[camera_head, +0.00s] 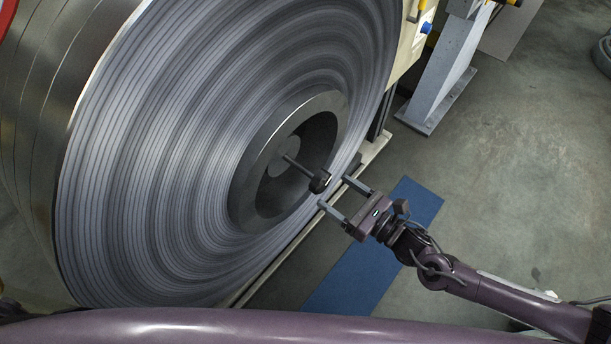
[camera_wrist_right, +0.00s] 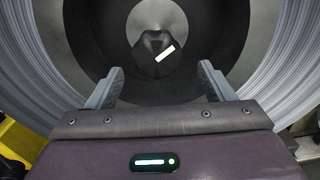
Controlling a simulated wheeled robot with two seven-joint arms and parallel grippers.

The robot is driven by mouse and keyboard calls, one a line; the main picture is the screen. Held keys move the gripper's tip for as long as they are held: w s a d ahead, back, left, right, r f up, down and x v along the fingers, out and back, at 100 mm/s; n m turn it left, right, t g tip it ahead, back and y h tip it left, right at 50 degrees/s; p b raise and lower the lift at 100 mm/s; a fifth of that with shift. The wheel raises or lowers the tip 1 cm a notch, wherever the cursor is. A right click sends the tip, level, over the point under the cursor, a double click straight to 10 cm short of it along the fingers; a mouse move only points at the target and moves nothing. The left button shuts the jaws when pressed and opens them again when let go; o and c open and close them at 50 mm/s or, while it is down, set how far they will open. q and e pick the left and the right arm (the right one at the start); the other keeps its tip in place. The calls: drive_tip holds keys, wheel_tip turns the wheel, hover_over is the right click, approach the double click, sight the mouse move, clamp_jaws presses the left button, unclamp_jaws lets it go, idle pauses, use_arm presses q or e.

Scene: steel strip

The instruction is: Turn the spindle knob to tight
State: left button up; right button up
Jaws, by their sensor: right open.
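The spindle knob (camera_head: 319,181) is a dark lobed knob on the end of a thin shaft that sticks out of the hub of the big steel coil (camera_head: 180,120). In the right wrist view the knob (camera_wrist_right: 157,55) faces me, with a white mark slanting up to the right. My right gripper (camera_head: 333,190) is open and empty, its fingertips just short of the knob. In the wrist view the fingers (camera_wrist_right: 159,80) stand to the left and right below the knob, apart from it. My left gripper does not show.
A blue mat (camera_head: 370,250) lies on the floor under my right arm. A grey post on a base plate (camera_head: 440,80) stands behind, beside a cream machine panel (camera_head: 410,40). A pale rail (camera_head: 375,150) runs along the coil's foot. Open concrete floor (camera_head: 530,140) lies to the right.

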sight(314, 175)
drive_tip(key=shift+a+r+n, duration=0.2)
drive_tip(key=shift+a+n, duration=0.1)
drive_tip(key=shift+a, duration=0.1)
drive_tip(key=x, duration=0.6)
drive_tip(key=shift+w+p, duration=0.15)
drive_tip(key=shift+p, duration=0.15)
drive_tip(key=shift+w+a, duration=0.2)
drive_tip(key=shift+a, duration=0.1)
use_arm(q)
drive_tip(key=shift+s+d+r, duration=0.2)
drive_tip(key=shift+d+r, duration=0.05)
use_arm(e)
drive_tip(key=shift+f, duration=0.1)
drive_tip(key=c, duration=0.9)
drive_tip(key=shift+c, duration=0.2)
